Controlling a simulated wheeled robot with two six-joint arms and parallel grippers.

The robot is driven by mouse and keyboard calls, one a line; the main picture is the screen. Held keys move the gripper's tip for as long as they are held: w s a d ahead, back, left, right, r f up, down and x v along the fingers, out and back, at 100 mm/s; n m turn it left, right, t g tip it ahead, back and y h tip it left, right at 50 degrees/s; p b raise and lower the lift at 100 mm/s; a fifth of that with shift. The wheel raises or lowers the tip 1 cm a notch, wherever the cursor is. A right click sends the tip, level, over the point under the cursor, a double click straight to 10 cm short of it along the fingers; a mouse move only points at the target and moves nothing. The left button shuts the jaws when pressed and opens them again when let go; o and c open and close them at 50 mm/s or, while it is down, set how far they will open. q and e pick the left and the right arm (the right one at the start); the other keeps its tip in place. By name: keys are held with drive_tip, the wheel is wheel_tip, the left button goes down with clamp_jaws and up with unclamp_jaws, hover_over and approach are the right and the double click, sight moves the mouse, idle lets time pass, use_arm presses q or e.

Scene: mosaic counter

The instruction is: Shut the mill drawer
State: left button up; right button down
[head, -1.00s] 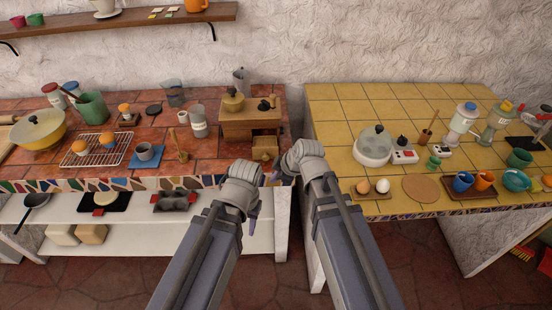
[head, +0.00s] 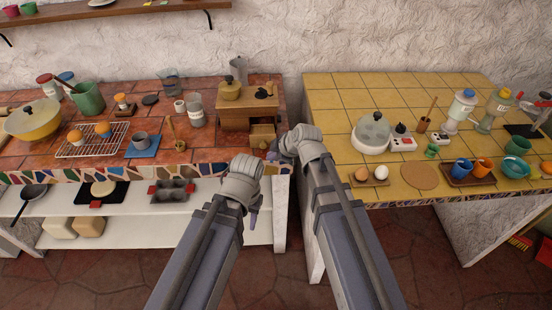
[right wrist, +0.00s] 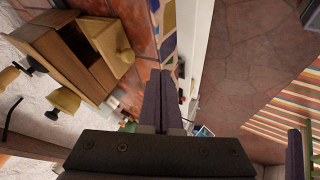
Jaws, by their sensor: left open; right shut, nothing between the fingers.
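The wooden mill (head: 235,118) stands near the right end of the red tiled counter, with its crank on top. Its drawer (head: 262,135) sticks out at the front; the right wrist view shows the dark gap behind the drawer's front (right wrist: 110,42) and a pale knob on it. My right gripper (head: 272,154) is shut and empty, just in front of the drawer by the counter's front edge. Its fingers (right wrist: 161,82) look apart from the drawer in the wrist view. My left gripper (head: 253,220) is open, in front of the shelf below the counter; its fingertips are partly hidden.
A yellow tiled counter (head: 330,98) stands to the right, across a narrow gap. A wooden pestle or stamp (head: 176,140), a blue mat and a wire rack lie left of the mill. A white shelf (head: 140,212) runs under the red counter.

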use_arm(q)
wheel_tip(320, 180, down, 3)
drive_tip(key=shift+f+b, duration=0.2)
drive_tip(key=shift+b, duration=1)
use_arm(e)
drive_tip(key=w+f, duration=0.1)
drive_tip(key=w, duration=0.1)
drive_tip(key=w+a+f, duration=0.1)
drive_tip(key=w, duration=0.1)
drive_tip(key=w+f, duration=0.1)
drive_tip(key=w, duration=0.1)
drive_tip(key=shift+w+a+f, duration=0.2)
drive_tip(key=shift+a+f, duration=0.05)
drive_tip(key=shift+a, duration=0.15)
approach(259, 133)
drive_tip(key=x, duration=0.4)
drive_tip(key=shift+w+d+f, duration=0.1)
drive_tip(key=shift+w, duration=0.1)
drive_tip(key=shift+s, duration=0.1)
